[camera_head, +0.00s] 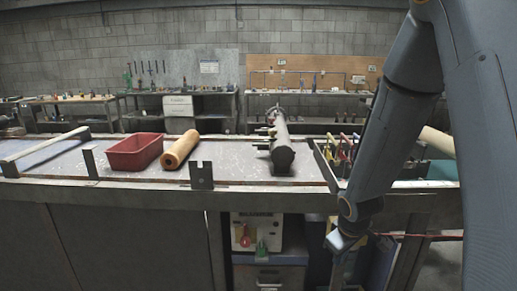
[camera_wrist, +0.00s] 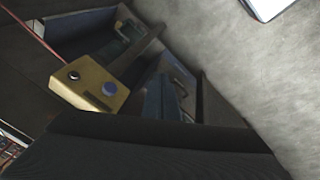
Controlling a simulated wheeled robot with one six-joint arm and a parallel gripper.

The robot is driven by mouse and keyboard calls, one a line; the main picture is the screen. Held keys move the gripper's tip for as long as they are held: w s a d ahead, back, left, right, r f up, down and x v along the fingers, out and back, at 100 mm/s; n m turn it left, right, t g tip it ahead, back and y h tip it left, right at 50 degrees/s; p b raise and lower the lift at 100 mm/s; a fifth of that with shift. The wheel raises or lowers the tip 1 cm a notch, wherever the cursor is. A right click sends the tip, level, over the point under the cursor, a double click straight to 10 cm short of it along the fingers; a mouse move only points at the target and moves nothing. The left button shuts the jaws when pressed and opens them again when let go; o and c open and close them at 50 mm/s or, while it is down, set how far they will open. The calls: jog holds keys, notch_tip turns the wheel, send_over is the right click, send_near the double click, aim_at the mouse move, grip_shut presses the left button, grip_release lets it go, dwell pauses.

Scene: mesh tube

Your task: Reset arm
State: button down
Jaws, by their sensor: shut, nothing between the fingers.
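My arm (camera_head: 392,125) hangs down on the right side of the head view, in front of the workbench. Its wrist end (camera_head: 345,238) is below the bench top's front edge. My gripper (camera_wrist: 150,150) shows as a dark shape along the bottom of the wrist view. It is shut and holds nothing. Its fingertips cannot be made out clearly. The wrist view looks down at the grey floor (camera_wrist: 265,80) and a yellow box with a blue knob (camera_wrist: 90,87).
The workbench (camera_head: 120,185) carries a red bin (camera_head: 134,152), an orange-tan roll (camera_head: 181,149), a dark tube (camera_head: 281,145) and a tray of coloured tools (camera_head: 342,150). A cabinet with red and green items (camera_head: 262,235) stands under the bench, left of my wrist.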

jog(key=s+a+r+m+g, duration=0.1)
jog(key=s+a+r+m, duration=0.1)
jog(key=s, duration=0.6)
jog(key=s+a+r+m+g, duration=0.2)
jog(key=s+r+m, duration=0.2)
jog(key=s, duration=0.5)
notch_tip(320, 180, up, 3)
jog(key=shift+f+m+y, duration=0.1)
jog(key=shift+m+y, duration=0.2)
